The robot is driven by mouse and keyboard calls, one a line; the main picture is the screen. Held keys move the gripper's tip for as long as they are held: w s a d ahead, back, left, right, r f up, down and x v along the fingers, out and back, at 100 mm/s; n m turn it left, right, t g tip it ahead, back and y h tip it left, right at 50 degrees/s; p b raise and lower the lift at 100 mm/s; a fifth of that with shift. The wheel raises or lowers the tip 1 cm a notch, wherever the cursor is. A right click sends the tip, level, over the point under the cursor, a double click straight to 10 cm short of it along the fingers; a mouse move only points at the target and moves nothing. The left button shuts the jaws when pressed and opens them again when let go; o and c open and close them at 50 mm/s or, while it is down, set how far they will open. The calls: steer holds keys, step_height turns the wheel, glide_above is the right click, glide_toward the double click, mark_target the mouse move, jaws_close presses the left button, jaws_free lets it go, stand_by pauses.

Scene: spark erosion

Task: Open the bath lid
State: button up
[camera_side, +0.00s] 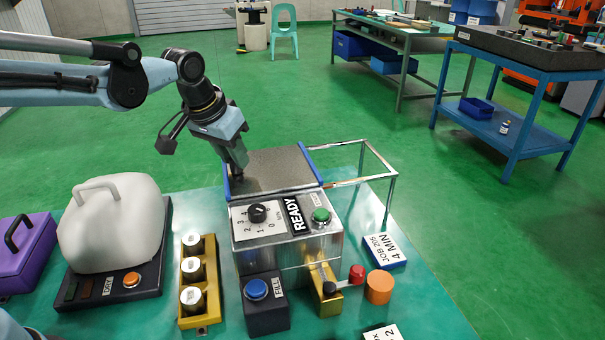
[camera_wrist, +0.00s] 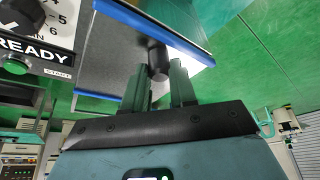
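The bath lid (camera_side: 272,168) is a dark grey plate with blue side edges, lying flat on top of the metal machine behind its READY panel. It also shows in the wrist view (camera_wrist: 112,60). A dark round knob (camera_wrist: 157,58) stands at the lid's edge in the wrist view; in the side view my gripper hides it. My gripper (camera_side: 238,172) points down at the lid's left side. In the wrist view, the two fingers (camera_wrist: 159,72) are apart, with the knob just beyond or between their tips. I cannot tell whether they touch it.
The machine front has a timer dial (camera_side: 257,212), a green start button (camera_side: 321,215) and a red-knobbed lever (camera_side: 357,274). A blue button box (camera_side: 266,303), a yellow rack of metal cylinders (camera_side: 197,280) and a white domed cover (camera_side: 112,222) stand left. A metal rail frame (camera_side: 378,150) extends right.

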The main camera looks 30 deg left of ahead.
jaws_close()
steer(key=w+d, duration=1.1)
steer(key=shift+d, duration=0.15)
steer(key=shift+w, duration=0.1)
steer(key=o, duration=0.8)
jaws_free()
steer(key=shift+o, duration=0.2)
steer(key=v, duration=1.2)
